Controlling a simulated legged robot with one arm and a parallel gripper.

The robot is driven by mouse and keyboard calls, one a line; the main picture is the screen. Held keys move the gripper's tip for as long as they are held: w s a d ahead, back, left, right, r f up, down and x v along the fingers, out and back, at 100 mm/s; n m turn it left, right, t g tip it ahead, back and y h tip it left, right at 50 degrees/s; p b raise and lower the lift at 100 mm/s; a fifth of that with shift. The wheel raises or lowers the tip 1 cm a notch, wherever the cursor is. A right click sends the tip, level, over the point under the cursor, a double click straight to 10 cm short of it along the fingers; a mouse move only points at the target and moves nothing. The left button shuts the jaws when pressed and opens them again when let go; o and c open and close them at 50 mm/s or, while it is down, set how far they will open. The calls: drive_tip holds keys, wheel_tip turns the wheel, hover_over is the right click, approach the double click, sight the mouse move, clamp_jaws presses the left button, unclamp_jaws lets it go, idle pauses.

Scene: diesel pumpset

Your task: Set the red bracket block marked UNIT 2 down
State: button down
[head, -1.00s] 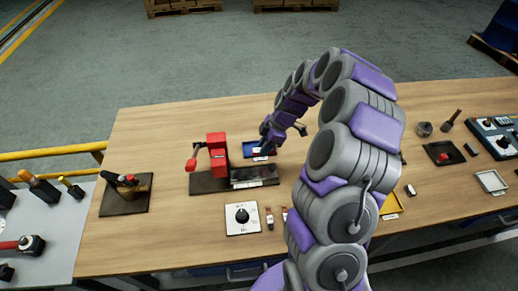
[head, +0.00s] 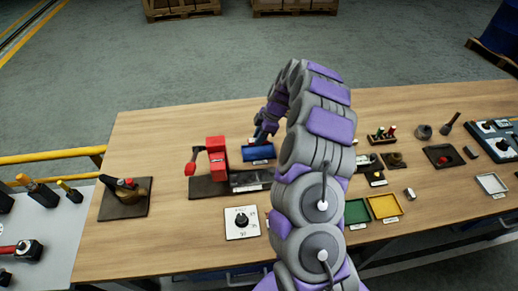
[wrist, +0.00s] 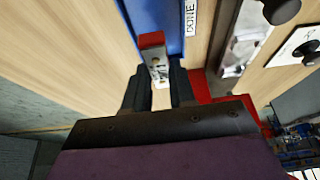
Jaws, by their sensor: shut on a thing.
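The block (wrist: 153,60), with a red end and a pale face with dark marks, is between the fingertips in the wrist view. The marks are too blurred to read. My gripper (wrist: 160,84) is shut on it. The blue tray (wrist: 176,38), with a white label reading DONE (wrist: 190,17), lies just beyond the fingers, and the block overlaps it in the picture. I cannot tell whether the block touches the tray floor. In the head view my gripper (head: 261,136) is at the back of the blue tray (head: 258,153); the block is not distinguishable there.
A red lever stand (head: 216,155) on a dark base is left of the tray, close to the gripper. A dial plate (head: 241,222) is nearer. Green (head: 357,212) and yellow (head: 385,206) trays lie right of my arm. Bare tabletop lies behind the blue tray.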

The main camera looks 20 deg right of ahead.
sight(259, 152)
drive_tip(key=shift+f+b, duration=0.4)
drive_tip(key=shift+f, duration=2.5)
drive_tip(key=shift+f, duration=0.15)
drive_tip(key=c, duration=1.2)
unclamp_jaws()
drive_tip(key=shift+r, duration=0.2)
